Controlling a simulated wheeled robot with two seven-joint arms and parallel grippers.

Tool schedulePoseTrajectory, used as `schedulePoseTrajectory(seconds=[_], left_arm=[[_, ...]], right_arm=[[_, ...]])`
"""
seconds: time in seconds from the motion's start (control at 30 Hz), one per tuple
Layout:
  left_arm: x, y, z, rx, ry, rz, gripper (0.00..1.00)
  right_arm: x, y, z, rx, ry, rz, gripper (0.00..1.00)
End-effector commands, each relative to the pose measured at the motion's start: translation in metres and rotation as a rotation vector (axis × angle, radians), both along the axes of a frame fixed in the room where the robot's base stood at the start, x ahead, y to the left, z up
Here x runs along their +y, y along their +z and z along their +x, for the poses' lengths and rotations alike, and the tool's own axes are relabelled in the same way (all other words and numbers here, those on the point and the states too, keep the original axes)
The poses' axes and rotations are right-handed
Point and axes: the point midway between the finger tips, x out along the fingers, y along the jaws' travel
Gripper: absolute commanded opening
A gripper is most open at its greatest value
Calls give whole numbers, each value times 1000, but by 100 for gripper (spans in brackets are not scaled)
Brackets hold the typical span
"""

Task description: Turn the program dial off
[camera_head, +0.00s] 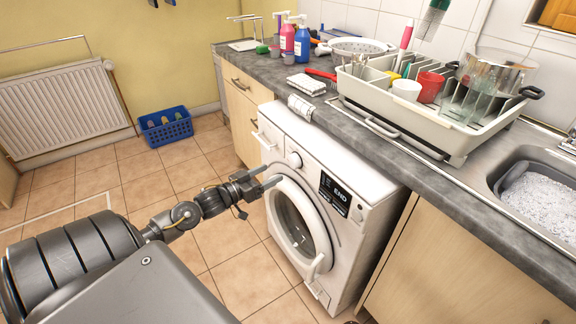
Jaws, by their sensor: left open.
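The white washing machine (345,170) stands under the grey counter. Its round program dial (295,160) is on the front panel, left of a dark display (340,194) that appears to read "END". The dial's exact setting is too small to tell. The round door (298,222) below looks closed. My left gripper (272,176) is open and empty in front of the machine, its fingers pointing right, just below and left of the dial. I cannot tell whether a fingertip touches the machine. My right gripper is not in view.
On the counter (440,185) stand a dish rack (400,118) with dishes, bottles (302,45) and folded cloths. A sink (540,195) with foam is at the right. A blue basket (166,128) sits by the radiator (62,108). The tiled floor (140,165) between is clear.

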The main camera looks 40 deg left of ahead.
Motion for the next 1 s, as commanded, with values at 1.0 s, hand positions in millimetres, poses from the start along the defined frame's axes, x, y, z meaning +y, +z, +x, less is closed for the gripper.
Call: schedulePoseTrajectory(seconds=[1.0], left_arm=[[-17,0,82,1,4,1,55]], right_arm=[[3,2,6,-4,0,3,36]])
